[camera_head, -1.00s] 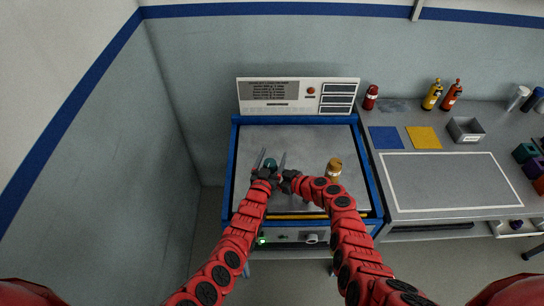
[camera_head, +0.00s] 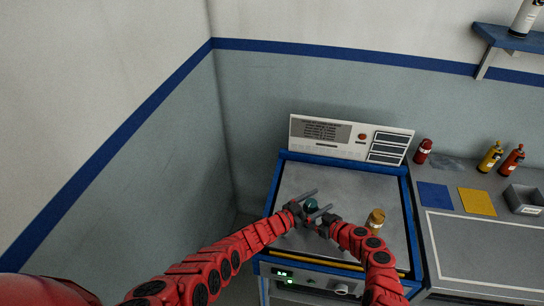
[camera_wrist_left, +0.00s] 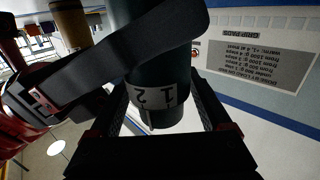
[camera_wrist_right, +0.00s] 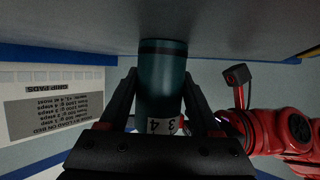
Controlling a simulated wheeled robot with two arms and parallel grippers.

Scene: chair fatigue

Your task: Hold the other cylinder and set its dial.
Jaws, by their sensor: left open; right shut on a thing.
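The teal cylinder (camera_head: 311,205) is over the left part of the grey bed of the blue-framed machine. My right gripper (camera_wrist_right: 160,96) is shut on it, with a finger on each side. A white dial band (camera_wrist_right: 163,125) with dark digits shows at one end. The left wrist view shows the band (camera_wrist_left: 152,97) with "1" and "2". My left gripper (camera_head: 313,200) is open, its fingers on either side of the cylinder; whether they touch it is unclear. The tan cylinder (camera_head: 375,220) stands upright on the bed to the right, apart from both grippers.
The machine's bed (camera_head: 345,190) is clear behind the grippers. A panel with displays and a red button (camera_head: 350,140) stands at its back. The right bench holds a red bottle (camera_head: 423,151), a blue mat (camera_head: 434,196), a yellow mat (camera_head: 477,202) and a grey bin (camera_head: 525,199).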

